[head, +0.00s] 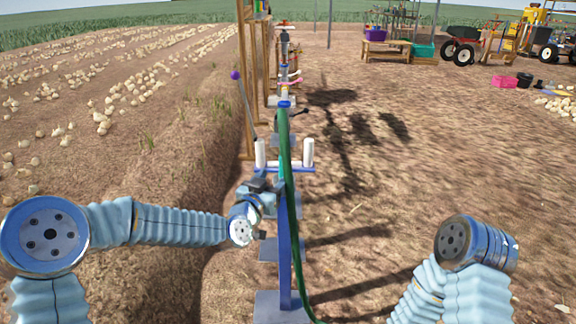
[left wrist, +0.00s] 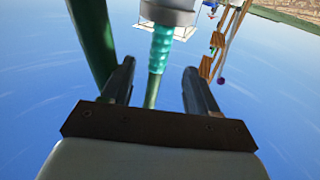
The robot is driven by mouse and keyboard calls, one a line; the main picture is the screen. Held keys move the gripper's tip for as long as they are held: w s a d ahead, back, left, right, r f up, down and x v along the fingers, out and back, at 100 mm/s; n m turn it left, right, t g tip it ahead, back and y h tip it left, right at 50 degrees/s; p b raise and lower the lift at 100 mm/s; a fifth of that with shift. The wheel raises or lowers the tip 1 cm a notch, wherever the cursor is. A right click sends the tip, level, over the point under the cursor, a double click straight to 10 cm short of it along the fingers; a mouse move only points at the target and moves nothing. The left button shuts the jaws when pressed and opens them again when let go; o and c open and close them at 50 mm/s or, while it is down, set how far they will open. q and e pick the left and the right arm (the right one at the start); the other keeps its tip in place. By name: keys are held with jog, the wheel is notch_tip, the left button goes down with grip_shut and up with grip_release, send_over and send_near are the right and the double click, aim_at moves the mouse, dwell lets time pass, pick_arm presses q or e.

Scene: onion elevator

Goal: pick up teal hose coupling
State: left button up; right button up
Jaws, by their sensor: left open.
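The teal hose coupling (left wrist: 161,48) is a ribbed piece below a pale grey cylinder (left wrist: 168,12) in the left wrist view, with a narrower dark green part (left wrist: 151,92) under it. My left gripper (left wrist: 158,68) is open, and the coupling appears between its two fingers with gaps on both sides. I cannot tell how far in depth the coupling is from the fingertips. In the head view my left gripper (head: 262,186) is beside the blue stand, and I cannot make out the coupling there. My right arm shows at the lower right, but its gripper is not visible.
A dark green hose (head: 289,170) runs down the blue stand (head: 285,250), which carries two white uprights (head: 308,152). A purple-knobbed lever (head: 235,75) leans left of it. A wheelbarrow (head: 463,45) and a bench (head: 387,48) stand far right. Bare soil between is open.

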aim_at(282, 168)
pick_arm(q)
jog(key=x, duration=0.4)
jog(key=shift+w+d+p, duration=0.1)
jog(key=shift+w+p, duration=0.1)
jog(key=shift+p, duration=0.1)
jog(key=shift+p+x, duration=0.65)
jog(key=shift+x, duration=2.1)
jog(key=shift+f, duration=0.1)
grip_shut()
